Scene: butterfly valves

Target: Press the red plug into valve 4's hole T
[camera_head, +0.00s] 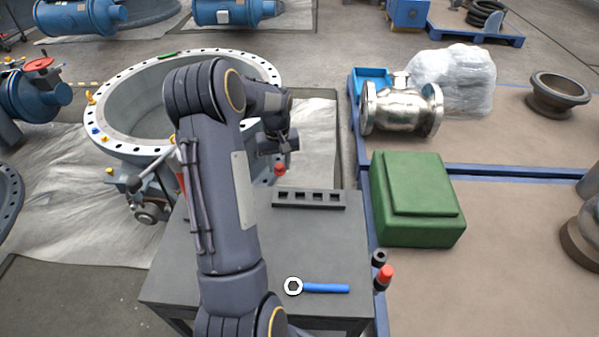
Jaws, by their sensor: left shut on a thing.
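A big grey butterfly valve (108,140) lies with its round flange facing up at the left; a ring of holes runs around its rim. A few yellow plugs and a blue one sit on the rim's left side. I cannot read a valve number or a hole letter. My left gripper (279,158) is to the right of the valve, beyond my raised left arm, pointing down. It is shut on a red plug (280,169), whose red end shows below the jaws. My arm hides part of the valve's right side. My right gripper is not in view.
A dark grey table (320,250) stands in front, with a slotted black rack (309,199) and a blue-handled wrench (325,288). Red and black cylinders (385,275) are at its right edge. A green case (415,200) and a metal valve (400,107) stand to the right.

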